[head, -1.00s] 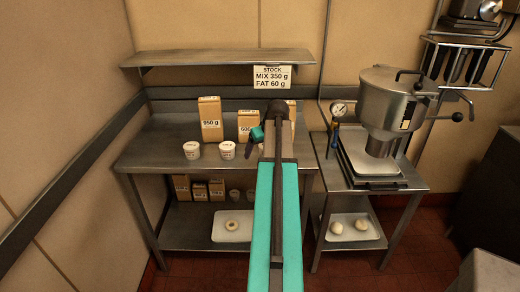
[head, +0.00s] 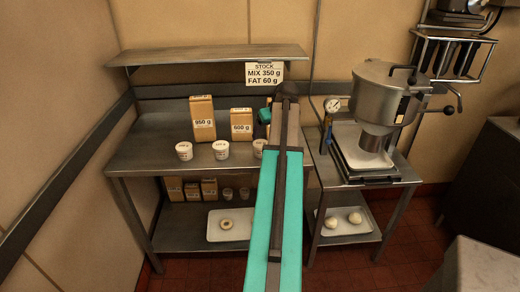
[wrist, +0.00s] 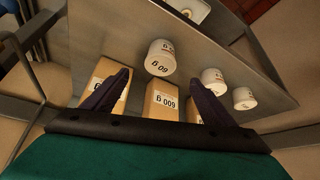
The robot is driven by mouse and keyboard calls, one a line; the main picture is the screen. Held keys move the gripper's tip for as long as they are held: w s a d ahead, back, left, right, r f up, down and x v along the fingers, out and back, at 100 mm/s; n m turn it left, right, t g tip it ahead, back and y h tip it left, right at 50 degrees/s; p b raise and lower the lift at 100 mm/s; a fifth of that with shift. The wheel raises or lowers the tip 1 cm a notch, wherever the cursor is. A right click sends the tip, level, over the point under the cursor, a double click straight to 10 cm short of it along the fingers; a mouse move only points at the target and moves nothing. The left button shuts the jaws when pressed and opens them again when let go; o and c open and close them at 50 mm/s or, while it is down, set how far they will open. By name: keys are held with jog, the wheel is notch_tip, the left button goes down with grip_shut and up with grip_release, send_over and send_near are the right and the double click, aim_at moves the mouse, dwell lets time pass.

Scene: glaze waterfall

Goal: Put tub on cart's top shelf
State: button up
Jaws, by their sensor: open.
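Three white tubs stand in a row on the steel table (head: 150,148): a left tub (head: 184,151), a middle tub (head: 221,150) and a right tub (head: 259,148), partly hidden by my arm. The wrist view, upside down, shows a tub marked 60 g (wrist: 161,57) closest, with two more tubs (wrist: 213,81) (wrist: 244,98) to its right. My gripper (wrist: 158,76) is open and empty, its fingertips pointing towards the 60 g tub. In the head view my arm hides the fingers. I cannot tell which stand is the cart.
Cartons marked 950 g (head: 203,120) and 600 g (head: 241,123) stand behind the tubs, under an overhead shelf (head: 205,54). A right-hand stand (head: 400,172) carries a steel hopper machine (head: 386,98). A grey surface (head: 482,265) shows at lower right.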

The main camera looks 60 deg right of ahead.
aim_at(261, 144)
jog(key=shift+p+x, duration=0.95)
jog(key=shift+x, duration=2.8)
jog(key=shift+w, duration=0.1)
jog(key=shift+p+x, duration=1)
jog(key=shift+x, duration=0.15)
jog(key=shift+p+x, duration=0.45)
jog(key=shift+x, duration=0.95)
jog(key=c, duration=1.2)
jog(key=shift+r, duration=0.2)
